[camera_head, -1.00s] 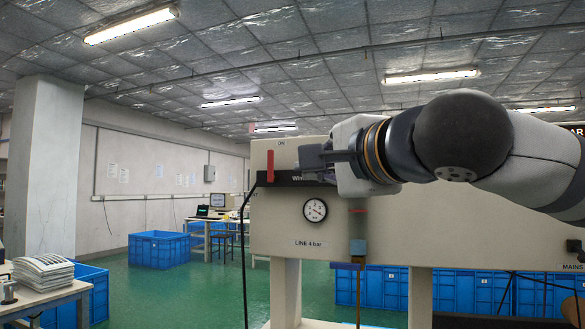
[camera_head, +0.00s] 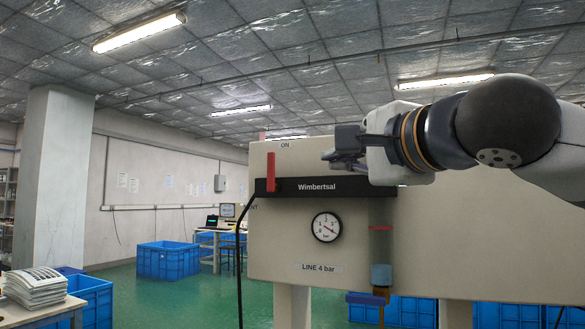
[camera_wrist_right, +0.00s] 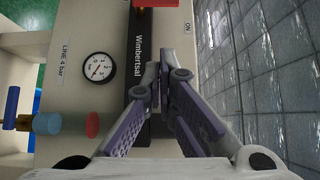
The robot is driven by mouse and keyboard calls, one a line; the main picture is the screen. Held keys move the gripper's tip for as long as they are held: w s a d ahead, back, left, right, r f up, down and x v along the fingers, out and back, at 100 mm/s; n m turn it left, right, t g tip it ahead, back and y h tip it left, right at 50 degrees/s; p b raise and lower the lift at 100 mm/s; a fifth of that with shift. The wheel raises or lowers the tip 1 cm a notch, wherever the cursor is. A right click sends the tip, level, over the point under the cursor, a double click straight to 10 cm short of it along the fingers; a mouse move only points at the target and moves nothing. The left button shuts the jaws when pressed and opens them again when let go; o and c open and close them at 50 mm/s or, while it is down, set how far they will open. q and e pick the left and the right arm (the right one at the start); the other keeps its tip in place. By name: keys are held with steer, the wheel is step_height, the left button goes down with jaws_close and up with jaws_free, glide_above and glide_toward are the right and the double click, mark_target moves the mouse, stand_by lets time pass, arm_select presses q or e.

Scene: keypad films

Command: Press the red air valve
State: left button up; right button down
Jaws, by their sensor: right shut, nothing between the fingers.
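The red air valve (camera_head: 271,165) is an upright red lever on a black bar marked Wimbertsal (camera_head: 318,187), below the word ON, on a beige panel (camera_head: 450,235). In the right wrist view its red part (camera_wrist_right: 155,4) shows at the top edge, partly cut off. My right gripper (camera_head: 328,158) is shut and empty, in front of the panel to the right of the lever, with a visible gap between them. Its fingertips (camera_wrist_right: 163,57) also show in the wrist view, pointing toward the lever's side. My left gripper is not in view.
A round pressure gauge (camera_head: 326,227) sits below the bar. A clear bowl with blue liquid (camera_head: 381,275) hangs at its right end, above a blue handle (camera_head: 366,298). A black hose (camera_head: 244,235) runs down at the panel's left. Blue crates (camera_head: 168,260) stand behind.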

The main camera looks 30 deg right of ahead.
steer(key=b, duration=0.1)
glide_toward(274, 173)
steer(key=w+d, duration=0.4)
steer(key=d, duration=0.1)
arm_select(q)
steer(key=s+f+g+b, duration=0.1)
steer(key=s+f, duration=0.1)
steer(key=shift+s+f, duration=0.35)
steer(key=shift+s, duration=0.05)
arm_select(e)
steer(key=w+a, duration=0.2)
steer(key=shift+w+a+r, duration=0.15)
steer(key=shift+w+r, duration=0.25)
